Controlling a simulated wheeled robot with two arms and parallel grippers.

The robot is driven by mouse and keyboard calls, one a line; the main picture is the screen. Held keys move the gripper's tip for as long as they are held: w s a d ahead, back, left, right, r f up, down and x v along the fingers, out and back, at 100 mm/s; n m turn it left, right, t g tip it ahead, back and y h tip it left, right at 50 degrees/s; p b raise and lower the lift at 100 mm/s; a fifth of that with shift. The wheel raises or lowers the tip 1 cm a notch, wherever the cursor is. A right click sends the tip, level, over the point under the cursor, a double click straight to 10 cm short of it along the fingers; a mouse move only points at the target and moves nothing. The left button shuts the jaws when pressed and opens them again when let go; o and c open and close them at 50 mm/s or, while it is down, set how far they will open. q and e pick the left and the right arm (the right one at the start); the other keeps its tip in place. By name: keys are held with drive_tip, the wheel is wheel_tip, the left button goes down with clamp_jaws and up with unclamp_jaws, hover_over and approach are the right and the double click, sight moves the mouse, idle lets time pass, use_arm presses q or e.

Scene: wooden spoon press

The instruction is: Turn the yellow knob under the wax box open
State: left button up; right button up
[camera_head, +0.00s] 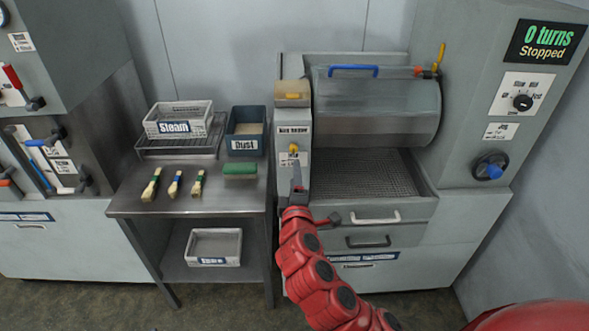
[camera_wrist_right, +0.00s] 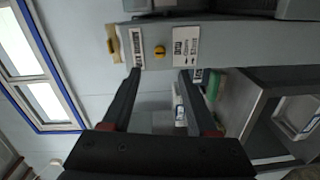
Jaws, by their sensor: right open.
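The yellow knob (camera_head: 293,148) sits on the front of a narrow grey box (camera_head: 297,118), below a label too small to read surely. A tan block with a yellow part (camera_head: 292,93) is on top of that box. My right gripper (camera_head: 297,172) is just in front of and below the knob in the head view. In the right wrist view the yellow knob (camera_wrist_right: 160,51) lies ahead, between the two spread fingers (camera_wrist_right: 160,75), apart from both. The right gripper is open and empty. My left gripper is out of view.
A drum machine with a blue handle (camera_head: 353,71) and mesh bed (camera_head: 368,172) stands right of the box. A steel table (camera_head: 225,200) at left holds brushes, a green block (camera_head: 240,169), a Steam bin (camera_head: 178,118) and a Dust bin (camera_head: 247,145). A display (camera_head: 545,42) reads "0 turns Stopped".

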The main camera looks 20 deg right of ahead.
drive_tip(key=p+v, duration=0.2)
drive_tip(key=v, duration=0.4)
idle(0.4)
